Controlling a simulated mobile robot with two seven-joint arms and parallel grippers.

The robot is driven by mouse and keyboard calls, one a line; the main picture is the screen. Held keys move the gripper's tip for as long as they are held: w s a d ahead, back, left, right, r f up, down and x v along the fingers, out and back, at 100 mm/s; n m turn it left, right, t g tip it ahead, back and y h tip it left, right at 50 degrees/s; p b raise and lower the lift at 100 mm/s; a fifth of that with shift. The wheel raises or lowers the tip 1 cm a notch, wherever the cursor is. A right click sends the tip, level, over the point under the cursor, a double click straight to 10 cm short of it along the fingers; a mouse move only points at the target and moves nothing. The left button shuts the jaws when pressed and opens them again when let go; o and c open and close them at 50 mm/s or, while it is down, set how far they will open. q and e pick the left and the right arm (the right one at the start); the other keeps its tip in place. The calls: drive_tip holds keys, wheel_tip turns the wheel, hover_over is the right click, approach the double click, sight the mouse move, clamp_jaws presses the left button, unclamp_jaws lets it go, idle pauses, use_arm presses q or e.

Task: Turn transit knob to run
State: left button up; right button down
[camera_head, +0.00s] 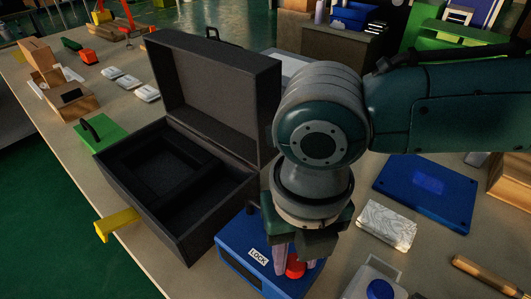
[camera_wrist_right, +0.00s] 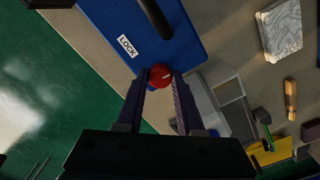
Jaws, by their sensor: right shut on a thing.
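The transit knob (camera_head: 295,268) is red and round, on top of a blue box (camera_head: 232,247) at the bottom centre of the head view. A white label reading LOCK (camera_head: 259,257) is on the box beside it. My right gripper (camera_head: 294,259) reaches down from above with its fingers around the knob. In the right wrist view the knob (camera_wrist_right: 161,76) sits between the fingertips of the right gripper (camera_wrist_right: 160,82), with a small pale mark on its face. The gripper is shut on it. No RUN label can be made out. My left gripper is not in view.
An open black case (camera_head: 190,232) with empty foam recesses stands left of the blue box. A yellow piece (camera_head: 117,225) sticks out at its front. A patterned pale block (camera_head: 387,226), a blue panel (camera_head: 425,192) and a wooden-handled tool (camera_head: 487,274) lie to the right.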

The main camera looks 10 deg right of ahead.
sight(295, 261)
drive_tip(key=shift+n, duration=0.6)
drive_tip(key=c, duration=0.5)
unclamp_jaws()
wheel_tip(295, 261, up, 10)
drive_tip(key=shift+p, duration=0.75)
